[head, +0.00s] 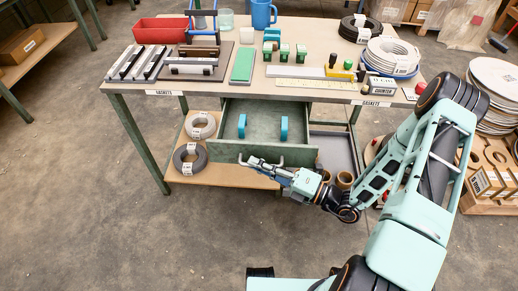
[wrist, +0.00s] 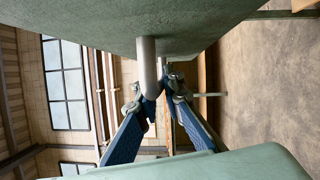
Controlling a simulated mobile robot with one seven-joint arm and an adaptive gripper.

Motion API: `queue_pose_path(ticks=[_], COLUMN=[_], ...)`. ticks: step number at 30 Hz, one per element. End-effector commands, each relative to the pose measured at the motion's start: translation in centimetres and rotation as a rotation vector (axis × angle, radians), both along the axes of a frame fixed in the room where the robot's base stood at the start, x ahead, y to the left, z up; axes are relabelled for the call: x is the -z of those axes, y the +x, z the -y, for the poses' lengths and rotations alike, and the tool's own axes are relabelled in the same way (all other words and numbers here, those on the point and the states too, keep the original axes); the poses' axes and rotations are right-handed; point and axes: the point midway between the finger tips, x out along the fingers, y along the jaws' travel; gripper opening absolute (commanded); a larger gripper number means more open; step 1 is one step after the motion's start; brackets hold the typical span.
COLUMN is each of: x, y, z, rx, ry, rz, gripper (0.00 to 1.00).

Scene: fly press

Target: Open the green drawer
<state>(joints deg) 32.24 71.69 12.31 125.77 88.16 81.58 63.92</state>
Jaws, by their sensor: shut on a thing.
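The green drawer (head: 292,156) stands pulled out from under the workbench top, and its inside shows from above. Two blue blocks (head: 242,126) stand upright in it. In the head view my gripper (head: 247,161) is at the drawer's front face. In the wrist view the drawer's green front (wrist: 210,25) fills the top, with a grey metal bar handle (wrist: 147,65) on it. My gripper's blue fingers (wrist: 157,92) are closed at this handle. Part of the handle is hidden behind the fingers.
The workbench top (head: 215,95) holds a red bin (head: 160,30), a blue mug (head: 262,14), stamps and stacked rings. Below, a wooden shelf (head: 230,178) carries rolled rings (head: 190,158). A grey tray (head: 335,148) is right of the drawer. The floor in front is clear.

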Motion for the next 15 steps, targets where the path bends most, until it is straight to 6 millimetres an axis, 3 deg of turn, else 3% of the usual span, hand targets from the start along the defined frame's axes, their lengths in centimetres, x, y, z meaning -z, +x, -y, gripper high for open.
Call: queue_pose_path(ticks=[6,15], x=[-0.1,0.0], y=[-3.0,-4.1], z=[-0.1,-0.1], rx=[0.001,0.001], ry=[0.002,-0.001], rz=[-0.002,0.002], gripper=[0.00,0.00])
